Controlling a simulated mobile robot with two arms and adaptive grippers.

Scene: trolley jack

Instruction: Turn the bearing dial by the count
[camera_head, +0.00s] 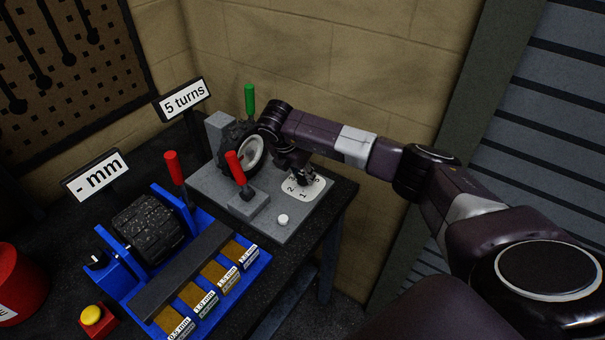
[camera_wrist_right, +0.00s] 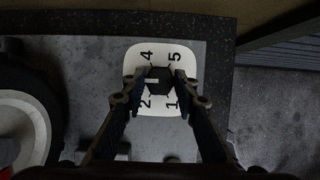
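The bearing dial is a white square plate (camera_head: 309,190) with black numbers, at the right end of a grey base plate. In the right wrist view the dial plate (camera_wrist_right: 137,56) shows 4, 5, 2 and 1, with a dark hexagonal knob (camera_wrist_right: 161,82) at its middle. A pale mark on the knob points left. My right gripper (camera_wrist_right: 162,74) is over the dial, its fingertips on either side of the knob and seemingly against it. It also shows in the head view (camera_head: 302,178). A sign (camera_head: 184,99) reads "5 turns". My left gripper is out of view.
A machine with a pale wheel (camera_head: 251,154), red-handled lever (camera_head: 236,167) and green lever (camera_head: 250,99) stands left of the dial. A white button (camera_head: 283,220) is in front. A blue fixture (camera_head: 189,312) with labelled slots, a "- mm" sign (camera_head: 96,175) and a yellow button (camera_head: 92,315) are farther left.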

